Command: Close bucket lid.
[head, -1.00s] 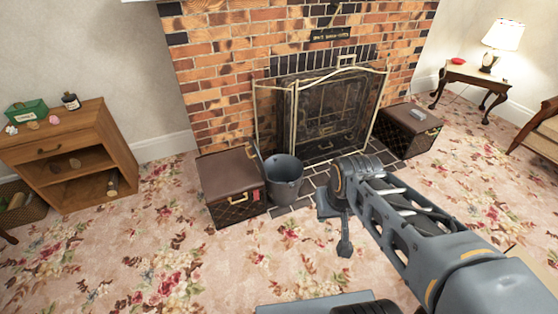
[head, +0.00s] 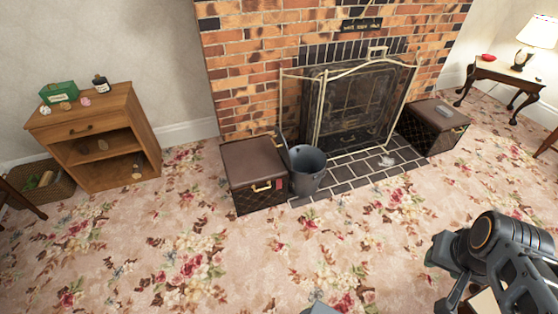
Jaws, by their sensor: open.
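The grey bucket (head: 308,172) stands upright on the floor in front of the fireplace, its dark inside showing from above. Its lid (head: 284,152) looks like a thin dark piece seen nearly edge-on, standing up at the bucket's left rim, so the bucket is open. My gripper (head: 442,282) is at the lower right, open and empty, well apart from the bucket and nearer to me. Its fingers are partly hidden by its own body.
A brown trunk (head: 251,160) stands close against the bucket's left side. The fireplace screen (head: 345,105) is behind, and a second trunk (head: 434,112) is to the right. A wooden cabinet (head: 125,165) stands at the left. The flowered carpet in front is clear.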

